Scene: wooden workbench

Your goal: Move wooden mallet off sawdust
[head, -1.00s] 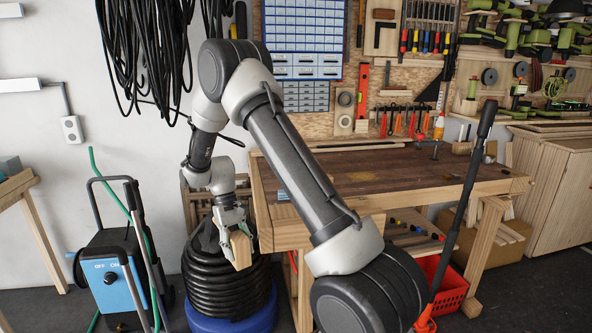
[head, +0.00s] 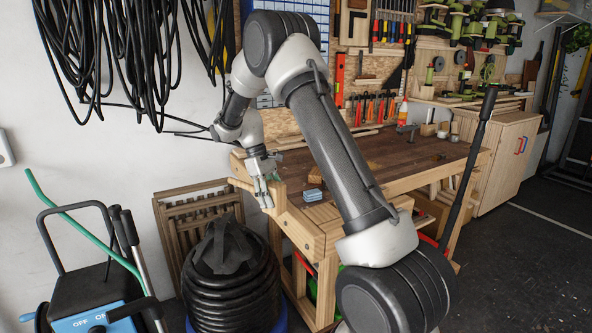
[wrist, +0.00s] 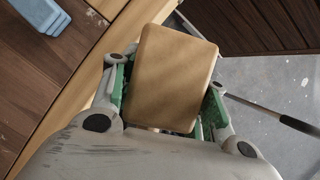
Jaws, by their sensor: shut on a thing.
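My gripper (head: 266,190) is at the left end of the workbench (head: 380,155). Its fingers are shut on the wooden mallet. In the wrist view my gripper (wrist: 165,100) has a green-lined finger on each side of the mallet (wrist: 172,78), a tan block with rounded corners. The block hides what is directly under it, and I cannot make out a handle. The mallet is beside or over the bench edge; contact with it cannot be told. I cannot clearly make out sawdust on the benchtop.
A blue object (wrist: 42,14) lies on the benchtop near the gripper; blue items also show in the head view (head: 313,195). A coil of black hose (head: 232,275) stands below, left of the bench. Wooden frames (head: 185,215) lean on the wall. The benchtop's middle is largely clear.

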